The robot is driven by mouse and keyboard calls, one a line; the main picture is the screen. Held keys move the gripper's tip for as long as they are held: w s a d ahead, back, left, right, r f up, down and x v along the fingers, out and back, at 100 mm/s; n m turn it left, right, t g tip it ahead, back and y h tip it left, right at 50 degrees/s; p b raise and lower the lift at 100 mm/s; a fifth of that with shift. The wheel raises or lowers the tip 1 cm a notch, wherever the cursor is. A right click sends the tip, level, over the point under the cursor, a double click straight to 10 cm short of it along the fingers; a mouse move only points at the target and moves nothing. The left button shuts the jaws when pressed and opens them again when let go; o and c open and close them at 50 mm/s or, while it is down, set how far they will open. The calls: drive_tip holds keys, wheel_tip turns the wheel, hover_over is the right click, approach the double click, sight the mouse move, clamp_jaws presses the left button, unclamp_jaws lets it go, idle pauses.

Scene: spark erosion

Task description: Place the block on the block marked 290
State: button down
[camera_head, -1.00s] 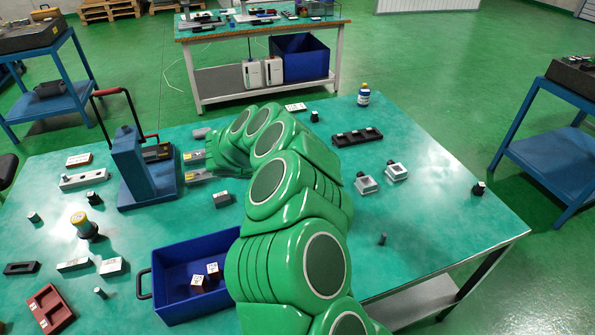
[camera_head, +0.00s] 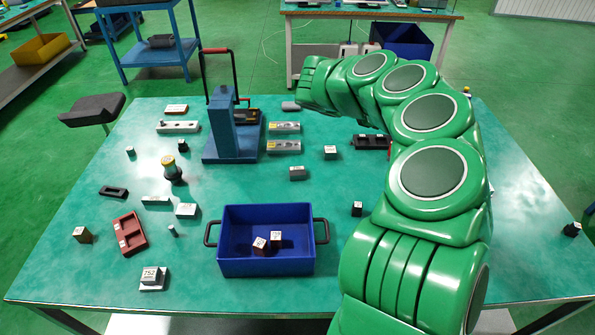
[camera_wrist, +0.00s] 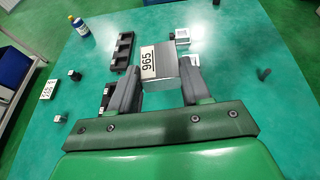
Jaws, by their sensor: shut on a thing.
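My gripper (camera_wrist: 158,68) is shut on a grey block (camera_wrist: 168,72) in the wrist view. The block carries a white label reading 965 and sits between the two grey fingers. In the head view my green arm hides the gripper and the held block. I cannot pick out the block marked 290; most labels are too small to read. Labelled blocks in the head view include a grey one (camera_head: 297,173) mid-table, another (camera_head: 330,153) to its right, and a light one (camera_head: 186,211) at left. One block (camera_head: 152,277) at the front left reads 752.
A blue bin (camera_head: 267,267) holding two dark red cubes stands at the front middle. A blue press (camera_head: 226,135) with a raised handle stands behind it. A red tray (camera_head: 130,234) lies at left. In the wrist view, a black tray (camera_wrist: 122,52) and a bottle (camera_wrist: 79,27) stand beyond the gripper.

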wheel_tip(320, 180, up, 10)
drive_tip(key=f, duration=0.1)
drive_tip(key=w+a+r+n+t+y, duration=0.3)
drive_tip(key=w+n+t+y, duration=0.1)
drive_tip(key=w+n+t, duration=0.25)
drive_tip(key=w+a+r+n+t+y, duration=0.2)
drive_tip(key=w+n+t+y, duration=0.35)
drive_tip(key=w, duration=0.25)
drive_tip(key=s+a+f+n+g+y, duration=0.2)
drive_tip(key=s+a+n+y, duration=0.8)
drive_tip(key=a+n+y, duration=0.15)
drive_tip(key=s+a+f+n+g+y, duration=0.1)
drive_tip(key=s+a+n+g+y, duration=0.15)
drive_tip(key=s, duration=0.55)
drive_tip(key=s+a+f+n+g+y, duration=0.2)
drive_tip(key=s+n+g+y, duration=0.15)
drive_tip(key=s, duration=0.35)
drive_tip(key=h, duration=0.1)
hover_over(297, 173)
drive_tip(key=d, duration=0.3)
drive_tip(key=shift+n, duration=0.45)
drive_tip(key=shift+d+f, duration=0.1)
drive_tip(key=shift+f, duration=15.1)
